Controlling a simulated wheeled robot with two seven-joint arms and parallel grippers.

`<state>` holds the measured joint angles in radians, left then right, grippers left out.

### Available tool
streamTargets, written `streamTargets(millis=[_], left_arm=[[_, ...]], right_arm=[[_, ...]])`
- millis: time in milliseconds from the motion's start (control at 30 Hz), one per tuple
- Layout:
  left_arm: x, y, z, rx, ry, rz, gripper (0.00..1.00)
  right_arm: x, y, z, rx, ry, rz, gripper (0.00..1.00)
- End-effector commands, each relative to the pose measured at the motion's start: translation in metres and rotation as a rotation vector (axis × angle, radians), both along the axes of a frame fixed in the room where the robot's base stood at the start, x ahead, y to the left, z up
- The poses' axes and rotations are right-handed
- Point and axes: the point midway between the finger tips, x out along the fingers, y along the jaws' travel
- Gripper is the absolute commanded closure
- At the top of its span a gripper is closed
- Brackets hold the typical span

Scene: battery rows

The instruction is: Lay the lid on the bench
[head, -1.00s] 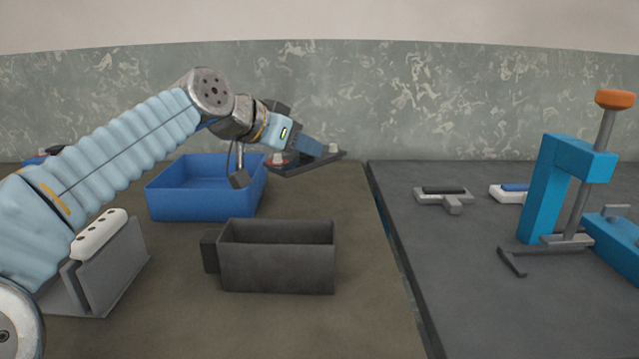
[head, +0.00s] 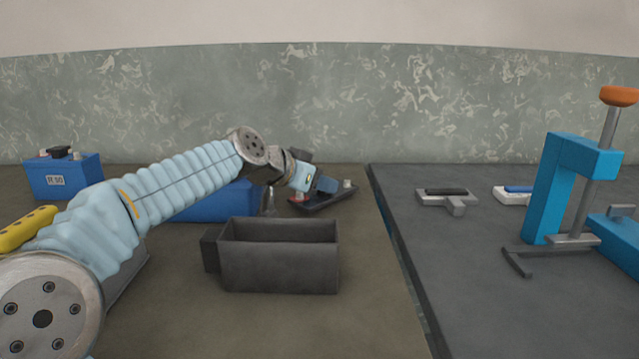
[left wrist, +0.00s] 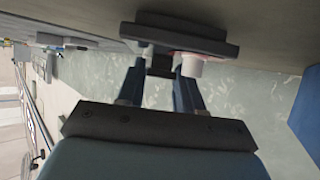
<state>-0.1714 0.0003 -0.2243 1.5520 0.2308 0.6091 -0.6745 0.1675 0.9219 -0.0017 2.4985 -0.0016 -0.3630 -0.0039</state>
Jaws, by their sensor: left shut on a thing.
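The lid (head: 335,199) is a dark flat plate with a pale post at its right end and a red-ringed one at its left. It is low over the back of the brown bench (head: 370,290), roughly level; I cannot tell whether it touches. My left gripper (head: 324,186) is shut on it from above. In the left wrist view the lid (left wrist: 205,43) sits at the fingertips (left wrist: 161,68), held by a dark piece between the two pale posts. My right gripper is not in view.
A dark open case (head: 280,268) stands in front of the lid. A blue bin (head: 205,208) is partly hidden behind my left arm. A blue battery (head: 62,180) stands far left. A dark bench (head: 500,310) with a blue press (head: 560,190) lies right, across a gap.

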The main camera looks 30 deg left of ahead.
Motion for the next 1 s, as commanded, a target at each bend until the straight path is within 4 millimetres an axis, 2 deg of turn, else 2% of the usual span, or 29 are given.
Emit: streamTargets(millis=[100, 133, 300, 667, 767, 1000], left_arm=[[0.0, 0.0, -0.004, 0.0, -0.001, 0.0, 0.99], [0.0, 0.0, -0.004, 0.0, 0.0, 0.0, 0.63], [0.0, 0.0, -0.003, 0.0, 0.0, 0.0, 0.39], [-0.001, 0.0, 0.004, 0.0, 0.0, 0.0, 0.39], [-0.015, 0.005, 0.01, -0.001, -0.004, 0.001, 0.39], [-0.062, 0.021, 0.037, 0.0, -0.004, 0.002, 0.39]], right_arm=[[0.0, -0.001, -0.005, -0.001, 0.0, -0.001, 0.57], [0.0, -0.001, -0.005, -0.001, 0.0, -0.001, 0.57], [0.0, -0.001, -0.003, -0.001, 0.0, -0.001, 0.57], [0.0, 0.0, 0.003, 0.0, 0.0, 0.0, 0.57], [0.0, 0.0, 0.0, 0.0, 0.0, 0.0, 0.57], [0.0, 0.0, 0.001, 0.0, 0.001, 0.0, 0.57]])
